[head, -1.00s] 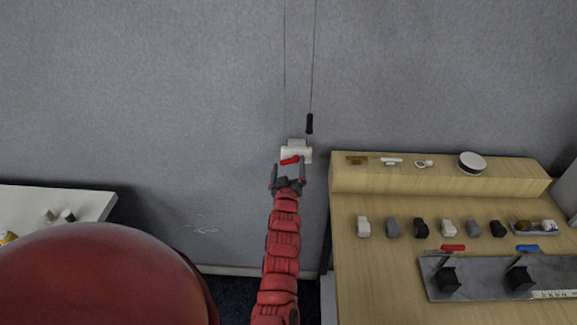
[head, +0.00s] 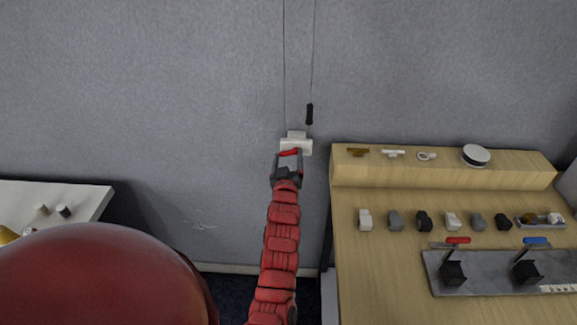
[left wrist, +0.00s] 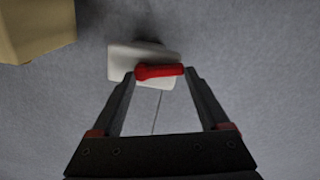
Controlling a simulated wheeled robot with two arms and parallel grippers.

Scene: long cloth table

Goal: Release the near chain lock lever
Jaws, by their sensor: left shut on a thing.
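The chain lock is a small white block (head: 304,146) on the grey wall, with thin chain lines running up from it and a black toggle (head: 309,114) hanging beside them. Its red lever (head: 289,153) sticks out at the front. In the left wrist view the red lever (left wrist: 160,71) lies across the white block (left wrist: 122,60). My left gripper (head: 287,158) is at the lever, its two fingers at the lever's two ends, shut on it. The fingers partly hide the lock in the head view. My right gripper is not in view.
A wooden bench (head: 380,270) stands at the right, with a raised shelf (head: 430,178), several small blocks and a grey plate (head: 490,276) with red and blue levers. A white table (head: 85,200) is at the left. The wall around the lock is clear.

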